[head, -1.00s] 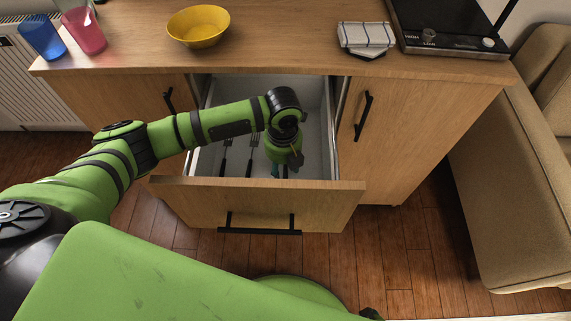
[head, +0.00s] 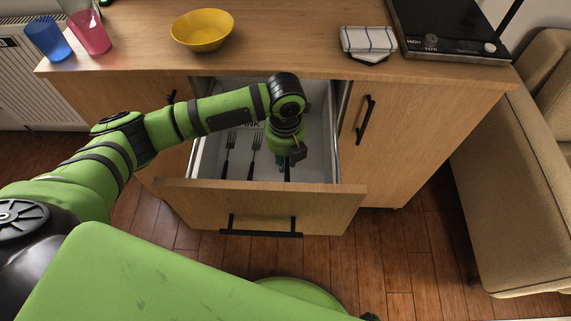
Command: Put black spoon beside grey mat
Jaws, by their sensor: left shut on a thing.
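My left gripper (head: 291,160) reaches down into the open drawer (head: 320,165), at its right side. It is shut on a thin dark utensil, taken as the black spoon (head: 287,173). Only a short dark length of the spoon shows below the fingers, and the rest is hidden by my gripper and wrist. I cannot make out a grey mat for certain in the head view. My right gripper is not in view.
Two black forks (head: 229,150) lie left of the gripper in the drawer. On the counter (head: 285,50) are a yellow bowl (head: 202,30), a blue cup (head: 44,38), a pink cup (head: 90,33), a striped cloth (head: 368,40) and a black hob (head: 450,25). The counter's middle is clear.

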